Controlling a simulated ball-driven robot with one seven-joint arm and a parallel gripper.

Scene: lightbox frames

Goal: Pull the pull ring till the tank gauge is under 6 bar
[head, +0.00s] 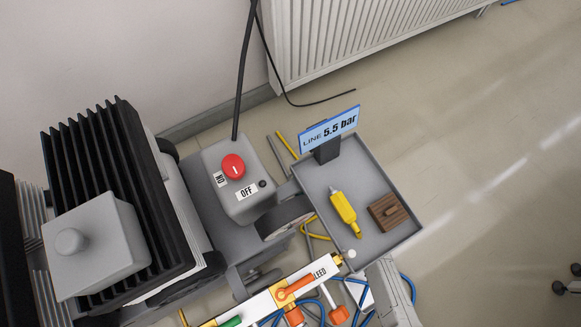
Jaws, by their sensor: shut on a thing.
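My gripper (362,270) is at the bottom right of the head view, at the right end of a white manifold (258,306) with the partly covered label "LEED". It is shut at a small brass fitting (339,259) with a pale round end (350,254). This seems to be the pull ring, mostly hidden by the gripper. A blue display (329,130) reads "LINE 5.5 bar". It names the line, not the tank. No gauge marked tank shows in this view.
A grey tray (376,160) holds a yellow bottle (343,208) and a brown wooden block (388,212). A grey switch box (224,150) has a red button (233,167) and an "OFF" label. Orange handles (295,289) and blue hoses (408,287) crowd the manifold.

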